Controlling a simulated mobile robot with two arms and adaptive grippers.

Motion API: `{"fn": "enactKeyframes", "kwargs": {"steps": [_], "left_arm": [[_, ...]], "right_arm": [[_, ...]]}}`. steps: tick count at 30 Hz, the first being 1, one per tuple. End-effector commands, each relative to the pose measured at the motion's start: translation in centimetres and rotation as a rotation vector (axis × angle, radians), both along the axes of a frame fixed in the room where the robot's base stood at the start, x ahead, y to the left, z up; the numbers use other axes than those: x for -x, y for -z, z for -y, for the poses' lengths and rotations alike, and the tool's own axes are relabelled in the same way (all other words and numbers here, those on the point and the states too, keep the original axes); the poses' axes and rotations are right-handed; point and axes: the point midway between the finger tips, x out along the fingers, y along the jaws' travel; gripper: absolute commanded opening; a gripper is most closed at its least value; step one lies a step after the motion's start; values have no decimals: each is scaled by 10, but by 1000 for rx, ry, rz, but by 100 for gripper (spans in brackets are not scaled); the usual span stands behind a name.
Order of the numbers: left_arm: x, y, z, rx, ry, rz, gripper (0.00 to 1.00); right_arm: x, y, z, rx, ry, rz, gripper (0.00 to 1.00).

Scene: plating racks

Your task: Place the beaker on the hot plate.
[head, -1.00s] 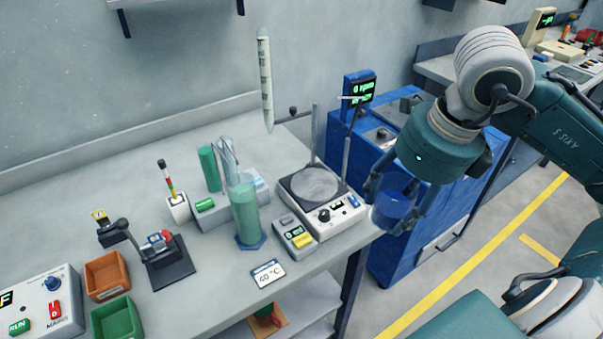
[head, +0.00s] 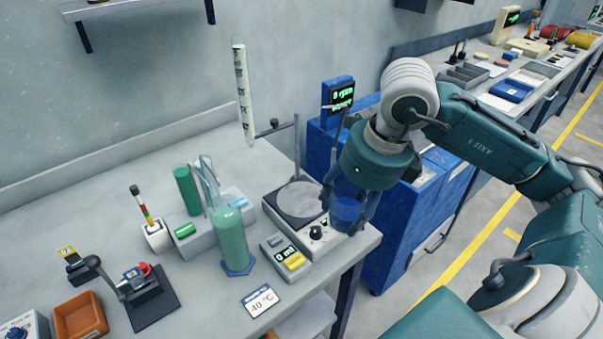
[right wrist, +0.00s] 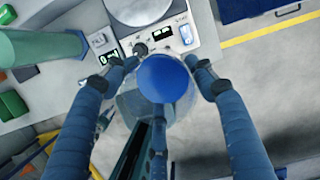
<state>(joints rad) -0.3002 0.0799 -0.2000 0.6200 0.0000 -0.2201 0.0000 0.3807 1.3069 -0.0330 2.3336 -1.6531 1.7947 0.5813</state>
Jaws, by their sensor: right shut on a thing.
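The beaker (head: 346,213) is clear with blue liquid inside. My right gripper (head: 347,205) is shut on it and holds it upright at the front right corner of the hot plate. In the right wrist view the beaker (right wrist: 165,80) sits between the fingers, in front of the hot plate's control panel. The hot plate (head: 316,238) is a white unit with knobs and a round grey top plate (head: 302,198), which is bare. In the right wrist view the hot plate (right wrist: 178,35) shows at the top. My left gripper is not in view.
A metal stand rod (head: 296,150) rises behind the hot plate. A green cylinder (head: 231,240) and a small 0 ml display box (head: 286,257) stand left of it. A burette (head: 243,90) hangs above. A blue cabinet (head: 390,235) stands right of the bench.

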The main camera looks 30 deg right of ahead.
Motion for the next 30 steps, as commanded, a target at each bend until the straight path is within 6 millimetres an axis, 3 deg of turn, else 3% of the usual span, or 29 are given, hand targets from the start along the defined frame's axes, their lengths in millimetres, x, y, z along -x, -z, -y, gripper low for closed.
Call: {"fn": "enactKeyframes", "kwargs": {"steps": [1,6,15,21,30], "left_arm": [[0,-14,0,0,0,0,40],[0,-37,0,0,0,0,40],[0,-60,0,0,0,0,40],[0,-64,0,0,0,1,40],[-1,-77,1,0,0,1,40]], "right_arm": [[-10,-9,-4,-8,-2,2,24],[-52,-8,-9,-6,-7,2,24],[-121,-4,-12,-2,-3,-1,24],[-136,2,-12,2,-3,-4,24],[-135,34,-12,3,-4,-4,24]]}}
